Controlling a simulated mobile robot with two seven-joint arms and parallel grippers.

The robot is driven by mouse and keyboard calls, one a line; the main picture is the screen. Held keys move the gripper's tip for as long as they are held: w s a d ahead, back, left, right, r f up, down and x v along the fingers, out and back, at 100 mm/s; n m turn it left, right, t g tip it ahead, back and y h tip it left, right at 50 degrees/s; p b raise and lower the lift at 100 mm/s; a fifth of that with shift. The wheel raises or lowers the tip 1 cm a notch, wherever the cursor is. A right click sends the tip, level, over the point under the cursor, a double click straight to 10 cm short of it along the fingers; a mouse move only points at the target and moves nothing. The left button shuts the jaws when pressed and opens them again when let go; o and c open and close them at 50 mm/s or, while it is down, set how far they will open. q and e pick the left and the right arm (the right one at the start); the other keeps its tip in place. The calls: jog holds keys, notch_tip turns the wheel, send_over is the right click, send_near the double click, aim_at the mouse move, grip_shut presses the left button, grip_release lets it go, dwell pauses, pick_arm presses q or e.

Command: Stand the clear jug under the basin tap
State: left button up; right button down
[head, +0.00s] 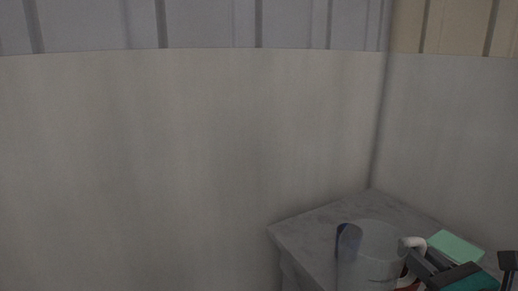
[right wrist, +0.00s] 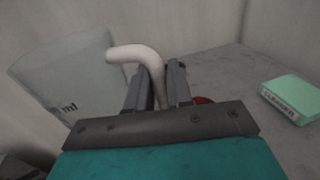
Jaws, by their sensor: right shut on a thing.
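The clear jug (head: 372,262) is at the lower right of the head view, over the grey counter top; I cannot tell whether its base touches the counter. Its white handle (head: 412,243) points right, toward my right gripper (head: 418,268). In the right wrist view the jug (right wrist: 68,88) is at the left, with lettering ending in "ml". My right gripper (right wrist: 158,88) is shut on the jug's white handle (right wrist: 135,55). My left gripper is not in view. No basin or tap shows in either view.
The grey counter (head: 310,232) stands in the wall corner. A pale green box (head: 456,246) lies on it right of the jug, also in the right wrist view (right wrist: 290,97). A dark blue thing (head: 348,242) shows at the jug's left. Something red (right wrist: 203,100) is partly hidden behind my gripper.

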jog(key=a+f+m+h, duration=0.1)
jog(key=a+f, duration=0.1)
jog(key=a, duration=0.1)
jog(key=s+a+f+m+h, duration=0.1)
jog(key=a+f+h, duration=0.1)
jog(key=s+a+f+m+h, duration=0.1)
jog(key=a+f+h, duration=0.1)
jog(key=a, duration=0.1)
jog(key=shift+s+a+f+t, duration=0.2)
jog(key=shift+a+f+t, duration=0.1)
jog(key=shift+d, duration=0.2)
